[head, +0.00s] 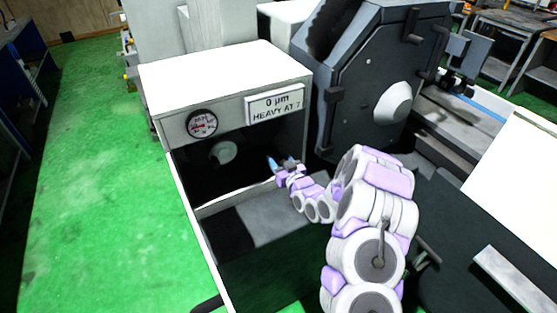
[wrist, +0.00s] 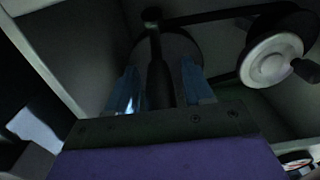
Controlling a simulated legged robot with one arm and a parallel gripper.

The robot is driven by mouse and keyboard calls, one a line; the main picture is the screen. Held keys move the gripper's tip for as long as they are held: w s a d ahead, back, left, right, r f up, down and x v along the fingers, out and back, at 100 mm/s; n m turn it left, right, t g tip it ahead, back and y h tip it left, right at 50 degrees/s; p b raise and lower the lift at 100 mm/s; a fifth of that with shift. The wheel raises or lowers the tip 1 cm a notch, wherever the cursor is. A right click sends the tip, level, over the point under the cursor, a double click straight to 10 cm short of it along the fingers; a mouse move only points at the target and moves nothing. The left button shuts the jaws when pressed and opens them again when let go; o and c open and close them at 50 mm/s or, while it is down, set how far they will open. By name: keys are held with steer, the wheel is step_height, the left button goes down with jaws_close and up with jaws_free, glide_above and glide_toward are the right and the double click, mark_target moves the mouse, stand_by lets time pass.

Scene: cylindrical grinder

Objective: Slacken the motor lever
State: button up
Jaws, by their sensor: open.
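My gripper (head: 281,162) reaches into the open, dark compartment of the grinder's cabinet in the head view. In the wrist view its two blue fingers (wrist: 159,68) stand apart. A dark lever with a round knob (wrist: 152,14) shows between and beyond the fingers, its shaft running down between them. Whether a finger touches it I cannot tell. A dark round body, seemingly the motor (wrist: 183,48), sits behind the lever. In the head view the lever cannot be made out in the shadow.
A belt (wrist: 225,17) runs from behind the lever to a pale pulley (wrist: 270,62), also visible in the head view (head: 222,152). The cabinet (head: 225,75) carries a gauge (head: 202,124) and a sign (head: 276,104). Compartment walls enclose the gripper. Green floor (head: 95,200) is clear at left.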

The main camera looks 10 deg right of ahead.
jaws_close()
steer(key=shift+f, duration=0.15)
stand_by(0.4)
steer(key=shift+s+d+f+t, duration=0.1)
steer(key=shift+s+f+t, duration=0.05)
steer(key=shift+f+t, duration=0.15)
steer(key=shift+s+t, duration=0.1)
steer(key=shift+t, duration=0.3)
jaws_free()
steer(key=p+v, duration=0.2)
steer(key=v, duration=1.5)
steer(key=shift+d+f, duration=0.2)
steer(key=shift+d, duration=0.05)
